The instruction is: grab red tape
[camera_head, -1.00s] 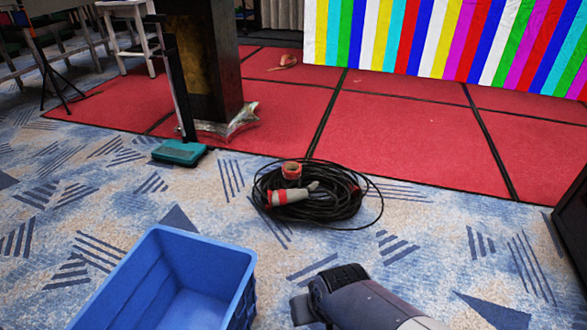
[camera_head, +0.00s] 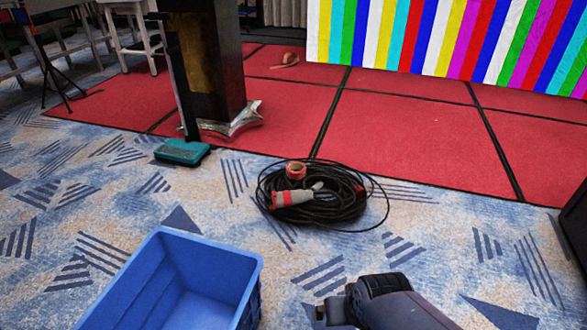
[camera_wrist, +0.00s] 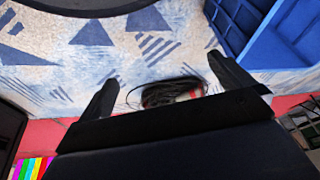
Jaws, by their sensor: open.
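The red tape (camera_head: 296,170) is a small red roll with a paler middle. It rests on the far side of a black cable coil (camera_head: 335,222) on the carpet, just behind a red and grey plug (camera_head: 294,197). The coil (camera_wrist: 160,93) shows partly behind the gripper body there, with a bit of red and white. I cannot make out the tape in that view. In the head view my arm is at the bottom, nearer than the coil and apart from it.
A blue bin (camera_head: 180,285) stands on the carpet left of my arm. A teal-based stand (camera_head: 181,152) and dark column (camera_head: 210,70) are farther back. Red mats (camera_head: 410,135) lie behind the coil, before a striped video wall (camera_head: 440,35). Carpet around the coil is clear.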

